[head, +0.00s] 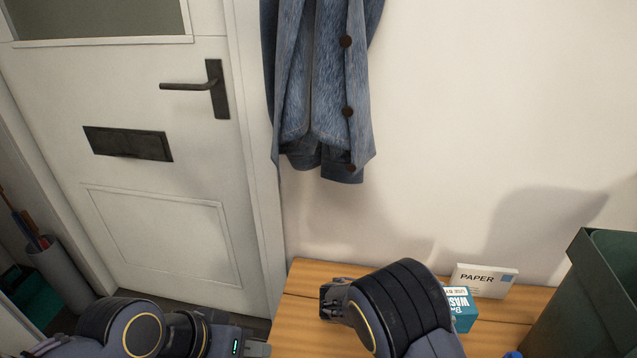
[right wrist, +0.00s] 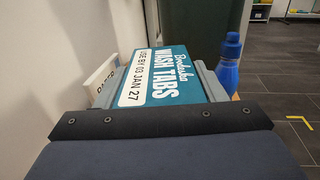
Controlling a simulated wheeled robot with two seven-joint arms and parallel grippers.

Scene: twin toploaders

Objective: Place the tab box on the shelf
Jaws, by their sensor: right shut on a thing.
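I cannot identify a shelf for certain.
A white box marked "PAPER" (head: 485,281) stands behind the tab box by the wall. A dark green bin (head: 585,295) is at the right. A blue bottle (right wrist: 229,66) stands right of the tab box. A denim jacket (head: 325,90) hangs above.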

